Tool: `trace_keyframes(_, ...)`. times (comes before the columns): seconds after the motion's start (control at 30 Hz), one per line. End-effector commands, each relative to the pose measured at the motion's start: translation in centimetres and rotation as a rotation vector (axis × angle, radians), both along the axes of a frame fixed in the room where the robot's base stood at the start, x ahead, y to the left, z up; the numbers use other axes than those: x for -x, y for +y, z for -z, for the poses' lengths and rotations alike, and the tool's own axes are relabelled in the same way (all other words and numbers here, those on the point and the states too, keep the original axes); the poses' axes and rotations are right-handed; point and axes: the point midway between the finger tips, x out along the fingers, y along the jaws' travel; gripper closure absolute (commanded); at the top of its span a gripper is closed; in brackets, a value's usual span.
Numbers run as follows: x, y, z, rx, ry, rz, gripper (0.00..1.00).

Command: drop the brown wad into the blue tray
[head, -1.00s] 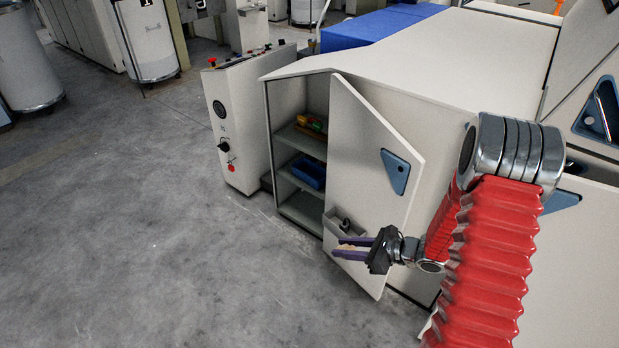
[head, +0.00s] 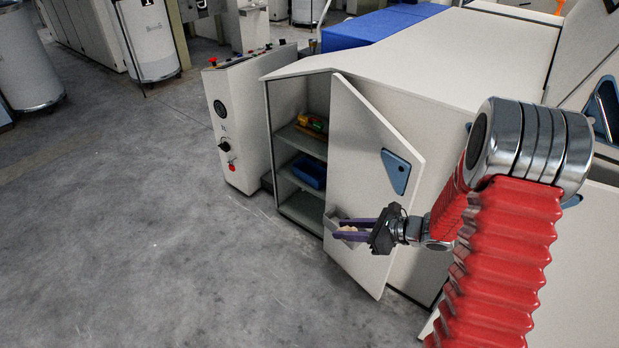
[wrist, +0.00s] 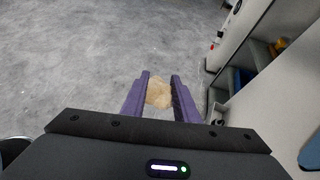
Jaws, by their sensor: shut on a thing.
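My gripper (head: 346,229) has purple fingers and is shut on a pale tan, fluffy wad (wrist: 159,93). The wad (head: 349,229) also shows between the fingers in the head view. No other wad is visible. The blue tray (head: 308,171) sits on the middle shelf inside the cabinet, left of the door and above the gripper in the picture. In the wrist view, a strip of blue (wrist: 238,80) shows in the cabinet at the right.
The open cabinet door (head: 372,150) stands to the right of the shelves. A small bin (head: 331,217) on the door is partly hidden by my gripper.

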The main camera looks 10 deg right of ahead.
Motion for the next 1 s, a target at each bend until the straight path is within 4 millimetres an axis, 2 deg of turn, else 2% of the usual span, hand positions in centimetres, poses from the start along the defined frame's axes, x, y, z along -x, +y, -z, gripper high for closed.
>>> trace_keyframes(0.33,0.0,0.1,0.1,0.0,0.001,0.007,0.93)
trace_keyframes(0.53,-0.1,1.2,0.8,-0.001,0.004,0.066,0.93)
trace_keyframes(0.8,0.1,2.4,3.3,-0.002,0.006,0.231,0.93)
trace_keyframes(1.0,1.0,2.2,5.6,0.0,0.007,0.36,0.93)
